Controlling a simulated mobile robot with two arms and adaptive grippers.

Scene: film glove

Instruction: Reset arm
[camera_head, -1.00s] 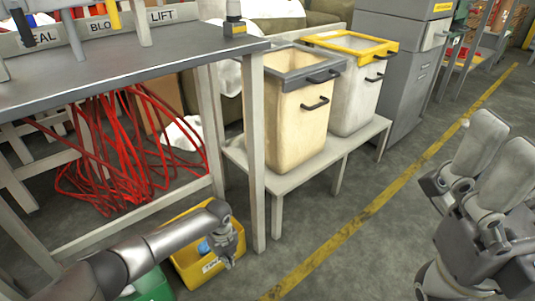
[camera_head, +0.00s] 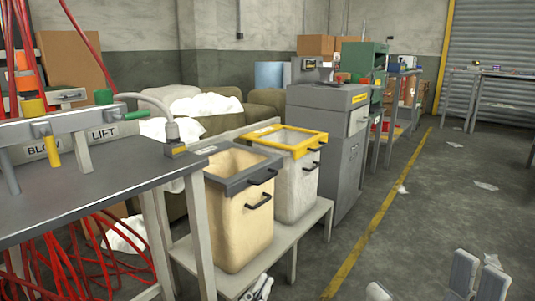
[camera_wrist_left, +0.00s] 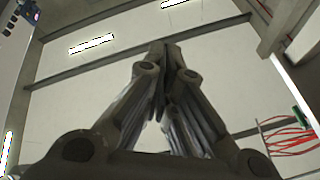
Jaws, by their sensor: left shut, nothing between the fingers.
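My left gripper (camera_head: 259,287) shows only partly at the bottom edge of the head view, below the low bench. In the left wrist view the fingers of my left gripper (camera_wrist_left: 165,52) come together at the tips, with nothing held. That view looks up at the pale ceiling. My right gripper (camera_head: 479,276) shows only as pale finger pads at the bottom right of the head view. The rest of it is cut off, so its opening is unclear.
A grey-rimmed bin (camera_head: 240,205) and a yellow-rimmed bin (camera_head: 297,185) stand on a low bench (camera_head: 234,285). The worktable (camera_head: 90,195) is at left, with red cables (camera_head: 95,265) under it. A grey cabinet (camera_head: 333,130) stands behind. Floor right of the yellow line (camera_head: 378,222) is mostly clear.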

